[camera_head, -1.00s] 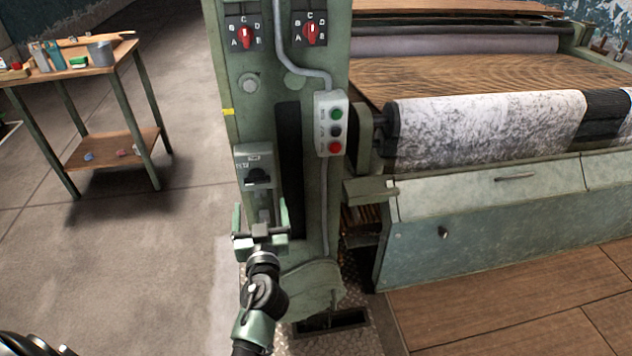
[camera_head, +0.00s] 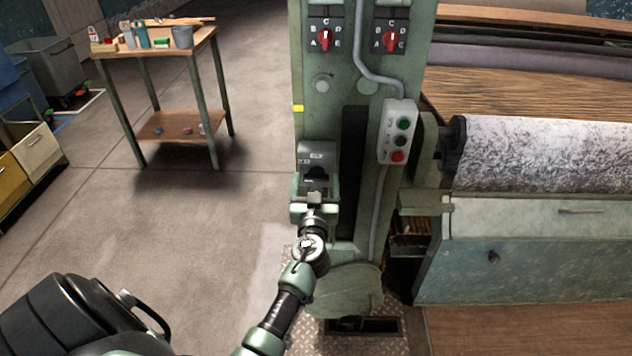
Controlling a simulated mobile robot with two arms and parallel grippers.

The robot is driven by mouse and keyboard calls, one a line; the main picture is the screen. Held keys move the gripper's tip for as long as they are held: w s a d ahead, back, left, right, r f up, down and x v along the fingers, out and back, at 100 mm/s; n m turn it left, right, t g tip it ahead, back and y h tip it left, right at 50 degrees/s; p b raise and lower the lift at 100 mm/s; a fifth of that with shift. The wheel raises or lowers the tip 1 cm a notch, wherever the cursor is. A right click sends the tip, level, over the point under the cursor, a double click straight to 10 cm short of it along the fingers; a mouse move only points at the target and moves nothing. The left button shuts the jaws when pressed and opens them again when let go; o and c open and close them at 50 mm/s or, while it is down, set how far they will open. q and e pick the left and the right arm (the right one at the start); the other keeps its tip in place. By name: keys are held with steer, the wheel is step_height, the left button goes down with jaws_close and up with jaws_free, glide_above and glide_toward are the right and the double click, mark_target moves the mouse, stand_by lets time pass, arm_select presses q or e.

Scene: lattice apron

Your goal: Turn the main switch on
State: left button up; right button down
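The main switch seems to be the grey box (camera_head: 316,153) with a small label and a dark knob, low on the green machine column. My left gripper (camera_head: 316,184) is directly in front of the box's lower part, pointing at it. Its fingers stand apart, one on each side of the dark knob area. The gripper partly hides the knob, so I cannot tell whether it touches it or how the knob is set. My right gripper is not in view.
Two red rotary selectors (camera_head: 325,36) (camera_head: 390,39) sit higher on the column. A push-button box (camera_head: 398,132) with green, dark and red buttons is to the right. Machine rollers fill the right side. A wooden workbench (camera_head: 150,50) stands at left; the floor between is clear.

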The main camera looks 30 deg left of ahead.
arm_select(q)
steer(key=c, duration=1.1)
